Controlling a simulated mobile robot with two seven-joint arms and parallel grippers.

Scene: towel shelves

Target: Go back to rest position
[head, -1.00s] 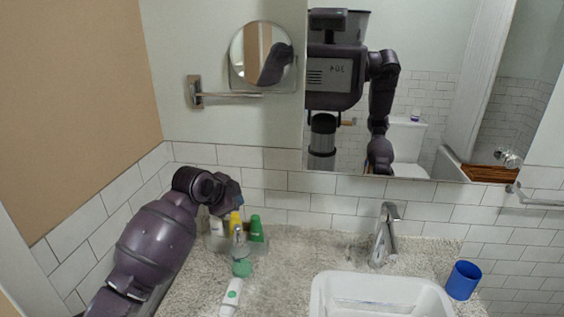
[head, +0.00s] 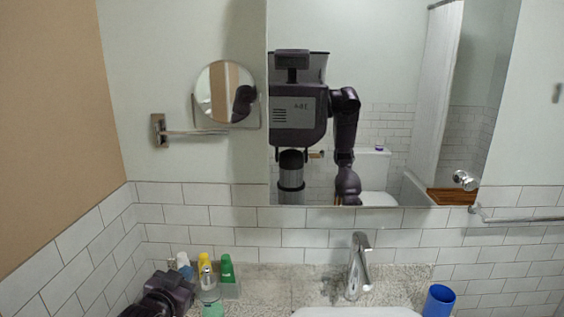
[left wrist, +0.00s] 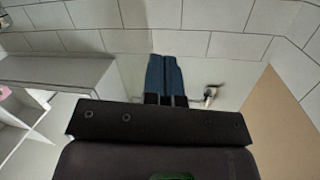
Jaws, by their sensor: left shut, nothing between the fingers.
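My left gripper (left wrist: 165,80) shows in the left wrist view with its two blue-grey fingers side by side, shut and empty. In the head view only the dark purple end of my left arm shows at the bottom left, beside the counter's bottles; the fingertips cannot be made out there. My right gripper is not directly in view; an arm of mine appears only as a reflection in the large mirror (head: 390,60).
A clear tray with a green tube (head: 226,268), a yellow bottle (head: 206,262) and a soap dispenser (head: 209,281) stands close to my left arm. A faucet (head: 358,265), a sink (head: 355,312) and a blue cup (head: 438,300) are to the right. A round mirror (head: 222,92) hangs on the wall.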

